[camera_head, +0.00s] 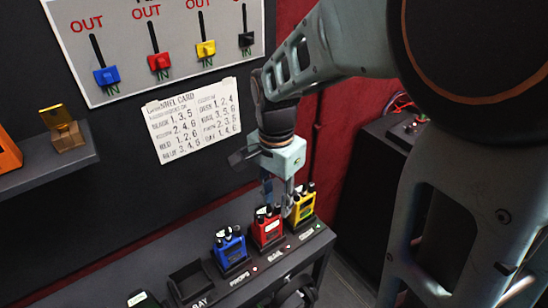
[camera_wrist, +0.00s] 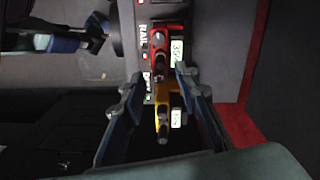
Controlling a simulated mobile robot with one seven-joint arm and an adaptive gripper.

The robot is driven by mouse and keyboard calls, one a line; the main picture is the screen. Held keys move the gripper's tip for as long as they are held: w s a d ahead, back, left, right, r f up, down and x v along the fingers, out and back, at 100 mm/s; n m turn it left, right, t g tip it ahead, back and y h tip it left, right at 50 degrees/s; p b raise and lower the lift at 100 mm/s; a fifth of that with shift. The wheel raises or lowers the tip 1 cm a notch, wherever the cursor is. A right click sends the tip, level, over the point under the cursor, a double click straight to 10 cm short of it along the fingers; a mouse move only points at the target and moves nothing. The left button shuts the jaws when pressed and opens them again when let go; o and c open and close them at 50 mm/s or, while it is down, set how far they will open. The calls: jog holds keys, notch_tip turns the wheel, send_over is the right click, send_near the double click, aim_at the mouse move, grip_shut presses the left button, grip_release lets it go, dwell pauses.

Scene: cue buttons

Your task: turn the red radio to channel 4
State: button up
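The red radio (camera_head: 267,231) stands upright in a dark dock (camera_head: 275,263), between a blue radio (camera_head: 230,249) and a yellow radio (camera_head: 304,207). It has dark knobs on top and a small white label or display. My gripper (camera_head: 277,207) points down just above the red and yellow radios. In the wrist view, my gripper (camera_wrist: 160,82) is open, its two fingers apart. The yellow radio (camera_wrist: 163,93) shows between the fingers, nearer the palm, and the red radio (camera_wrist: 170,60) lies just beyond. Contact cannot be told. The red radio's channel is too small to read.
A white card (camera_head: 196,122) with channel numbers hangs on the dark wall. Above it is a panel (camera_head: 130,45) with several coloured sliders marked OUT and IN. A shelf (camera_head: 45,165) is at left, and an empty dock slot (camera_head: 190,282) is left of the blue radio.

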aim_at(278, 206)
notch_tip(278, 206, up, 12)
jog(key=shift+f, duration=0.15)
dwell(0.4)
notch_tip(278, 206, down, 12)
jog(key=shift+f+m+p, duration=0.1)
jog(key=shift+m+p, duration=1)
grip_shut()
